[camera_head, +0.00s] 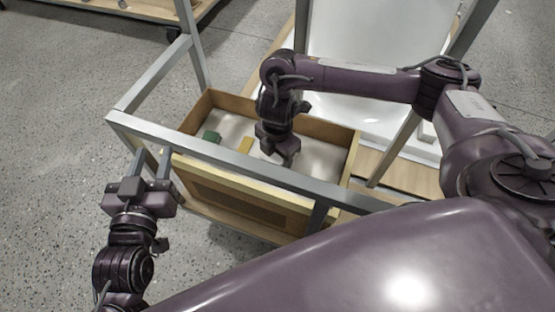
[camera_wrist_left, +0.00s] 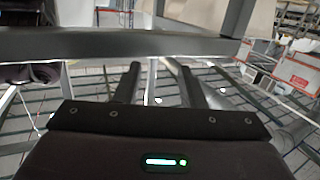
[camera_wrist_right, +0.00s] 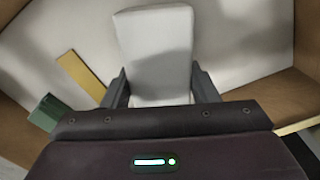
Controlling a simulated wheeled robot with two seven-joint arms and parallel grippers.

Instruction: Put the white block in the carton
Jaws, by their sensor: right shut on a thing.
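The white block (camera_wrist_right: 157,50) is a long pale piece between the fingers of my right gripper (camera_wrist_right: 158,85) in the right wrist view. My right gripper (camera_head: 283,158) is shut on it and reaches down inside the brown open-topped carton (camera_head: 338,130) in the head view. The block does not show clearly there against the white carton floor. Whether it touches the floor I cannot tell. My left gripper (camera_head: 151,166) is open and empty, outside the carton at the left front. Its spread fingers also show in the left wrist view (camera_wrist_left: 158,85).
A green block (camera_head: 211,136) and a yellow strip (camera_head: 245,145) lie in the carton, left of my right gripper. A grey metal frame (camera_head: 225,160) runs around and above the carton. A white tub shell (camera_head: 370,60) stands behind. Grey floor (camera_head: 60,120) is clear at left.

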